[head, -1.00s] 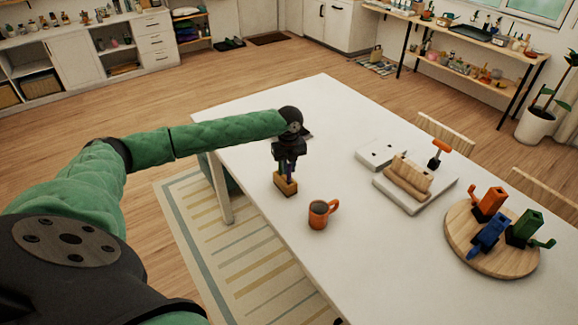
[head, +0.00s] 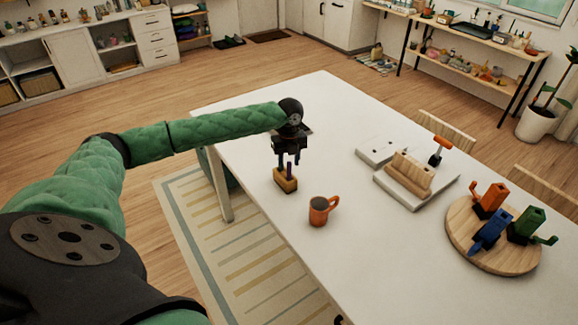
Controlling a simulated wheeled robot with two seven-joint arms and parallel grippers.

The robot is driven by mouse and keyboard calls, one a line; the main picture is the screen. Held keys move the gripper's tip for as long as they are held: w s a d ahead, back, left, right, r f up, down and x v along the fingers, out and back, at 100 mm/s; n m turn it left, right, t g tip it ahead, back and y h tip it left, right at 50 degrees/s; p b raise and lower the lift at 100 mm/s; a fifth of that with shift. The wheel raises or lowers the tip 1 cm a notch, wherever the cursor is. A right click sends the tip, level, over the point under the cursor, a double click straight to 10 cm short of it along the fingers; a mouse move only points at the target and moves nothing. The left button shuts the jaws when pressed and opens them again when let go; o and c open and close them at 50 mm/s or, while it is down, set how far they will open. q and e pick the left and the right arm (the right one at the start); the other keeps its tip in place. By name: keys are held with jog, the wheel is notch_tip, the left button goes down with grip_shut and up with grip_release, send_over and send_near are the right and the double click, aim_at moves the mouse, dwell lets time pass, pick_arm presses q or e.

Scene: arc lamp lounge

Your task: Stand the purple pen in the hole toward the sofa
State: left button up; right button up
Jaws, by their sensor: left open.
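The purple pen (head: 289,170) stands upright in a small wooden block (head: 286,183) near the left edge of the white table. Which hole of the block it stands in is too small to tell. My left gripper (head: 289,160) is open, pointing down just above the block, with its fingertips at about the pen's upper end. The pen appears free of the fingers. No sofa shows in this view. My right gripper is not in view.
An orange mug (head: 321,211) stands close to the right of the block. Farther right are a white board with a wooden piece (head: 408,175), a flat white block (head: 384,151) and a round wooden board (head: 466,244) with coloured items. The table's middle is clear.

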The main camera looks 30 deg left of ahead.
pick_arm(q)
notch_tip(320, 180, up, 3)
jog(key=shift+f+b, duration=0.2)
jog(key=shift+b, duration=0.45)
notch_tip(320, 180, up, 2)
jog(key=shift+r+b, duration=0.1)
jog(key=shift+b, duration=0.25)
jog(key=shift+r, duration=0.6)
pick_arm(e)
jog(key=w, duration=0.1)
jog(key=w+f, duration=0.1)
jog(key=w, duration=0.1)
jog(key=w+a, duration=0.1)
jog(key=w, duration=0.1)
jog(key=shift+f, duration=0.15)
